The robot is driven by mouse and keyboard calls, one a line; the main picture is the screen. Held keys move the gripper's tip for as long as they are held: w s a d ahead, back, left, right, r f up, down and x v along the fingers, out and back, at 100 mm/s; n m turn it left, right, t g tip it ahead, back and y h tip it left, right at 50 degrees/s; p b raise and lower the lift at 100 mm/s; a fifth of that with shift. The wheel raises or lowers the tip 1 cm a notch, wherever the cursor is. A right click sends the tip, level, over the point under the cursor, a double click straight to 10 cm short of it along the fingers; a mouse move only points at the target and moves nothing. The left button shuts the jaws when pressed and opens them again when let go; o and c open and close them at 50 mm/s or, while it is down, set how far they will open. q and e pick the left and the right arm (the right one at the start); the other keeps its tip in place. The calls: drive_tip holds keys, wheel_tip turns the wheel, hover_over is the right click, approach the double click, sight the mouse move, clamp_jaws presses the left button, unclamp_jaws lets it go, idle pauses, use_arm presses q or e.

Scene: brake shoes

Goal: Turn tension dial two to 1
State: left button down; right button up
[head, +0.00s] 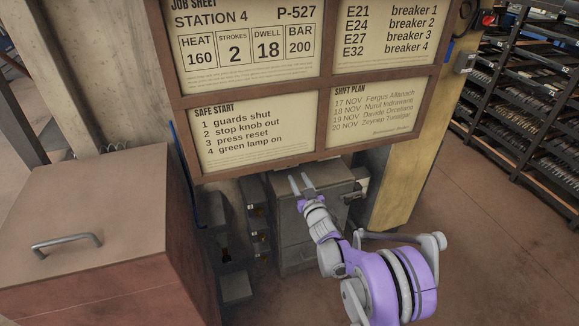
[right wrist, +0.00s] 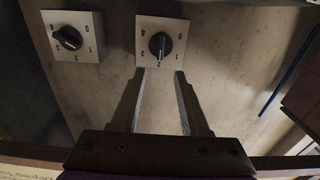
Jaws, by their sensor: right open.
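In the right wrist view, two black dials sit on white square plates marked 0 to 4. The middle dial (right wrist: 160,45) is straight ahead, its pale mark near the 2. The other dial (right wrist: 67,38) is at the upper left, its knob slanted. I cannot tell which one is tension dial two. My right gripper (right wrist: 160,76) is open and empty, its fingertips just below the middle plate in the picture, with no clear contact. In the head view the right gripper (head: 302,183) is under the notice board. No dial is identifiable there. My left gripper is not in view.
The framed notice board (head: 312,85) overhangs the right gripper. A grey cabinet (head: 313,225) stands below it, with dark stacked bins (head: 258,228) beside it. A brown box (head: 95,220) with a handle is at the left. Shelving (head: 525,100) stands at the right beyond open floor.

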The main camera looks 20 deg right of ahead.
drive_tip(key=w, duration=0.5)
drive_tip(key=w+b, duration=0.1)
drive_tip(key=w, duration=0.3)
drive_tip(key=shift+w+a, duration=0.2)
drive_tip(key=shift+w, duration=0.15)
clamp_jaws()
